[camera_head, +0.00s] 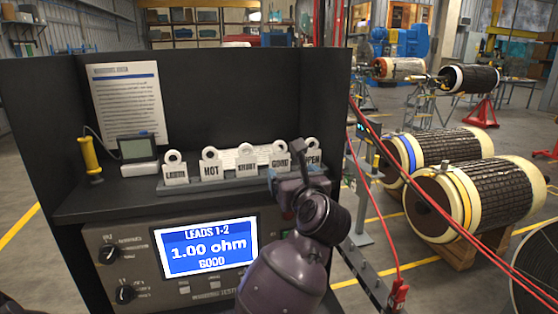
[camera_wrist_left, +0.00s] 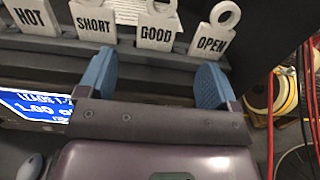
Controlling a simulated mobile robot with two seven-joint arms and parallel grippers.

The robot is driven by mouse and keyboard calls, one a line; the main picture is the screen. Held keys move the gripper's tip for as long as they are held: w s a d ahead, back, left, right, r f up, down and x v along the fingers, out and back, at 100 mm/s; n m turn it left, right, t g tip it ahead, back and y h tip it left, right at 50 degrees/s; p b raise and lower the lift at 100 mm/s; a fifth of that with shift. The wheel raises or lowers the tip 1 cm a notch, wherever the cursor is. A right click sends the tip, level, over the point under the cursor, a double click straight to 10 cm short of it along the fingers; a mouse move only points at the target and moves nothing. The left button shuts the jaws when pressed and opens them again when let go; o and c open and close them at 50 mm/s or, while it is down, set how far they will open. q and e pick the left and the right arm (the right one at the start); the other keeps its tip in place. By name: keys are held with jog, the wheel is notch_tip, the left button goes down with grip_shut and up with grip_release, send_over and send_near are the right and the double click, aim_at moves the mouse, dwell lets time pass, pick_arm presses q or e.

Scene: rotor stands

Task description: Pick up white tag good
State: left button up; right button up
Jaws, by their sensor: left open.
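The white tag marked GOOD (camera_head: 280,161) stands upright in the tag rack on the shelf, between the SHORT tag (camera_head: 247,162) and the OPEN tag (camera_head: 312,160). In the left wrist view, the GOOD tag (camera_wrist_left: 157,36) is just beyond my left gripper (camera_wrist_left: 156,82). The blue-padded fingers are apart with nothing between them, and the tag lies roughly in line with the gap. In the head view, my left gripper (camera_head: 292,181) is in front of the rack, just below the GOOD and OPEN tags. My right gripper is not in view.
A HOT tag (camera_head: 211,168) and another tag (camera_head: 176,170) stand further left in the rack. Below is a tester screen (camera_head: 208,247) reading 1.00 ohm, GOOD. A small meter (camera_head: 138,153) sits left on the shelf. Red cables (camera_head: 420,200) hang at right, before large rotors (camera_head: 480,190).

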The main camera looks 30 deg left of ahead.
aim_at(280, 161)
pick_arm(q)
jog(key=x, duration=0.3)
jog(key=shift+w+a+p, duration=0.15)
jog(key=shift+a+p, duration=0.05)
jog(key=shift+p, duration=0.1)
jog(key=x, duration=0.3)
jog(key=shift+a+p, duration=0.15)
jog(key=shift+p, duration=0.25)
jog(key=shift+w+a, duration=0.15)
jog(key=shift+a, duration=0.15)
jog(key=shift+w+a, duration=0.1)
jog(key=shift+w, duration=0.05)
jog(key=shift+f, duration=0.1)
jog(key=c, duration=0.8)
